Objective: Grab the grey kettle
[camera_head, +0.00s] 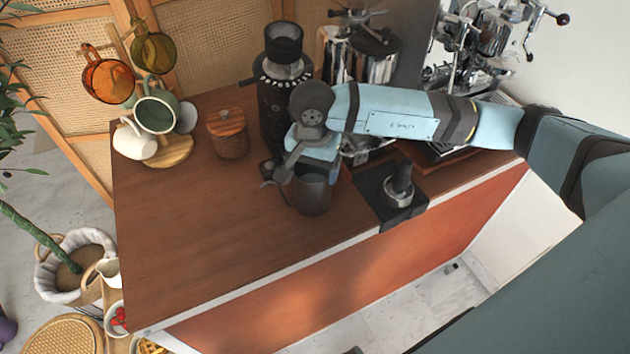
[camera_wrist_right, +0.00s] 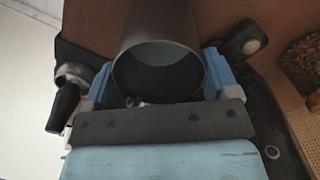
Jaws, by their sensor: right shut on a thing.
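The dark grey kettle (camera_head: 312,194) stands upright near the front edge of the wooden counter, its thin spout pointing left. My right gripper (camera_head: 318,165) is at the kettle's back side, partly hidden by my wrist in the head view. In the right wrist view the kettle (camera_wrist_right: 158,40) sits between the two blue fingers of the gripper (camera_wrist_right: 160,88), which is shut on it. The kettle's open round mouth faces the camera. I cannot tell whether its base touches the counter. My left gripper is not in view.
A black grinder (camera_head: 275,100) stands behind the kettle. A tamper (camera_head: 400,185) on a black mat (camera_head: 372,190) is close to its right. The front-left counter (camera_head: 190,245) is clear.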

